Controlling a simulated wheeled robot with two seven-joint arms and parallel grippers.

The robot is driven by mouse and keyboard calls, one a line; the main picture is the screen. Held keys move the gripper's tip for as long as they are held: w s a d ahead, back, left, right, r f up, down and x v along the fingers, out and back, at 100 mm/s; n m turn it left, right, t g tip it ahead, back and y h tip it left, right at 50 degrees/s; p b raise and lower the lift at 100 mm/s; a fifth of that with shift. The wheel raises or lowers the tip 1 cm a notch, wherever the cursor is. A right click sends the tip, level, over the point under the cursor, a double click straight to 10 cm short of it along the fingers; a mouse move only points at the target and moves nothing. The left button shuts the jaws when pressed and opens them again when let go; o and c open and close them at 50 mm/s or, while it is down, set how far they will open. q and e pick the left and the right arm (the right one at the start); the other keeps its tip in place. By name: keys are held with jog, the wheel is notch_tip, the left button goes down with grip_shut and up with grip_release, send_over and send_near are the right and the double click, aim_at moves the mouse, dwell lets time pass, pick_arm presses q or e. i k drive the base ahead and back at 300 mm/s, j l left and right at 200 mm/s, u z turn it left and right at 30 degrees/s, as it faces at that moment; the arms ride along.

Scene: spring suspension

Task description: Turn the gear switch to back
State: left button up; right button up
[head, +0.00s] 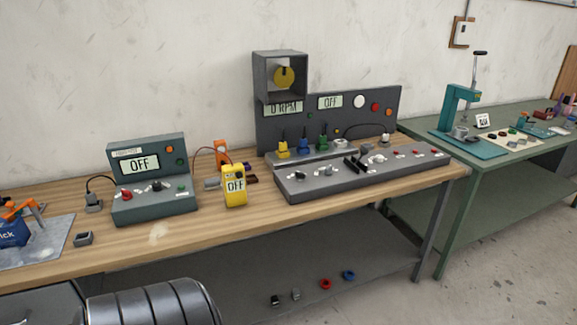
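A grey control console (300,190) stands on the right half of the wooden bench. Its sloped top carries a black lever-like switch (357,163) near the middle, a small knob (327,171) to its left and several red buttons to its right. The labels are too small to read, so I cannot tell which control is the gear switch or its setting. The console's upright back panel (390,97) has one display reading "0 RPM" and another reading "OFF". Neither of my grippers is in view.
A grey-green box (140,205) reading "OFF" and a yellow meter (235,186) stand left of the console. A boxed yellow dial (284,76) tops the panel. The bench's front strip (240,225) is mostly clear. A green table (425,126) adjoins on the right.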

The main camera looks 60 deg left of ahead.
aim_at(327, 171)
jog(key=u, duration=1.5)
jog(key=i+l, duration=0.1)
jog(key=i+z, duration=0.05)
jog(key=i, duration=0.05)
